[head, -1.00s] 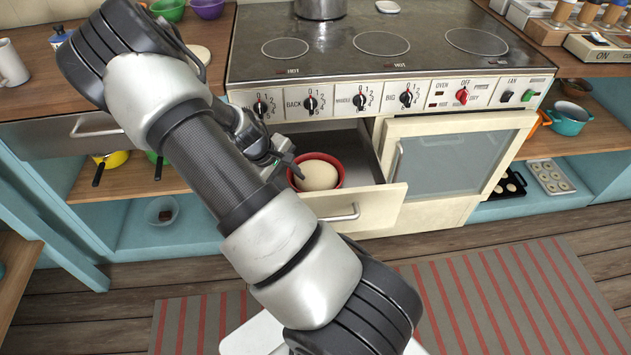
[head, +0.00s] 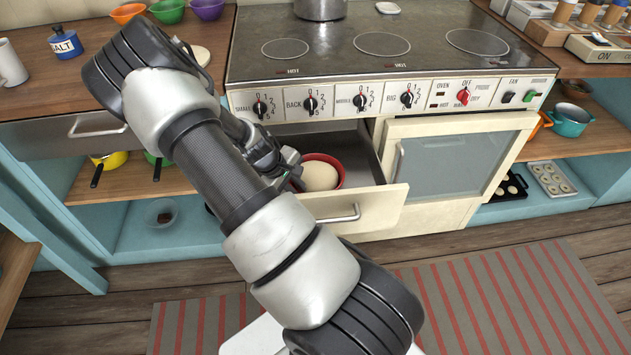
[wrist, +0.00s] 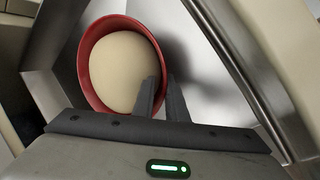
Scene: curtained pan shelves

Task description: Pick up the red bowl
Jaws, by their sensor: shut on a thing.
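The red bowl (head: 341,170) sits in the open drawer below the stove's control panel, with a pale round dough ball (head: 320,176) inside it. It also shows in the wrist view (wrist: 84,62), where the dough (wrist: 122,70) fills most of it. My gripper (head: 296,178) is at the bowl's left side in the head view. In the wrist view my gripper (wrist: 162,98) has its two fingers close together across the bowl's rim, one inside and one outside.
The open drawer (head: 372,208) has its front and metal walls close around the bowl. The oven door (head: 445,165) is to its right. The stovetop (head: 375,45) is above, with a metal pot (head: 320,8). A striped rug (head: 480,290) lies on the floor.

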